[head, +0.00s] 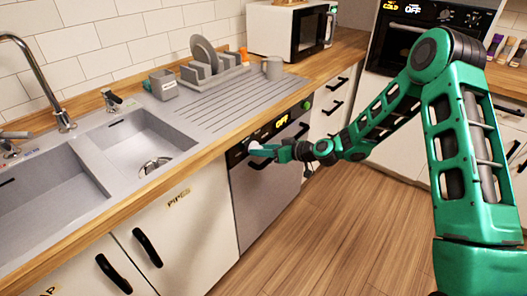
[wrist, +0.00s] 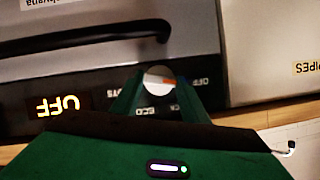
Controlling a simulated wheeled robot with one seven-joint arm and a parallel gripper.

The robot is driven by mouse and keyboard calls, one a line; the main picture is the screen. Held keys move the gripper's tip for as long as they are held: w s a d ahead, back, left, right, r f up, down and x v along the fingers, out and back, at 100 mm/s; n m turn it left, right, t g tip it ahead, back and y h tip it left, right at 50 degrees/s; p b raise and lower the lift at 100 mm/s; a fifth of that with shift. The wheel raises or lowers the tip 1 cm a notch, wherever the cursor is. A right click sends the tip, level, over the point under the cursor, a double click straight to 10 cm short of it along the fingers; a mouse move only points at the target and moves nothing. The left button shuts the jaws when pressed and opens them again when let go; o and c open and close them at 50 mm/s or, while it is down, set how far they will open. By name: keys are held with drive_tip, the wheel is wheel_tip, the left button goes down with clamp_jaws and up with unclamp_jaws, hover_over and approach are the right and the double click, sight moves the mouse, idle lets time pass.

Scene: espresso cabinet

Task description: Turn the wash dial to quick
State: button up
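The wash dial is a round white knob with an orange mark. In the wrist view the dial (wrist: 158,78) sits between my two fingertips, upside down in this picture. Small printed words around it include OFF and ECO; my fingers cover some of the others. In the head view my gripper (head: 262,150) reaches the left part of the black panel of the dishwasher (head: 268,190) and mostly hides the dial. In the wrist view the fingers of my gripper (wrist: 160,88) stand apart, one on each side of the dial; contact is unclear.
A lit display (head: 282,121) reads OFF, with a green button (head: 307,105) to its right. A black handle (wrist: 85,38) crosses the dishwasher door near the dial. The wooden counter edge (head: 200,152) runs just above the panel. The floor in front is clear.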

drive_tip(key=shift+d, duration=0.2)
drive_tip(key=shift+a, duration=0.1)
drive_tip(key=shift+w+m, duration=0.1)
drive_tip(key=shift+m, duration=0.2)
drive_tip(key=m+g+y, duration=0.1)
drive_tip(key=m+y, duration=0.1)
drive_tip(key=m, duration=0.1)
drive_tip(key=shift+w+f, duration=0.15)
drive_tip(key=shift+w+d+f+m+g+y, duration=0.15)
drive_tip(key=shift+m+g+y, duration=0.2)
drive_tip(key=shift+m, duration=0.5)
drive_tip(key=shift+s+d+m+g+y, duration=0.1)
drive_tip(key=shift+m+g+y, duration=0.25)
drive_tip(key=shift+m, duration=0.5)
drive_tip(key=o, duration=1.1)
drive_tip(key=shift+c, duration=0.2)
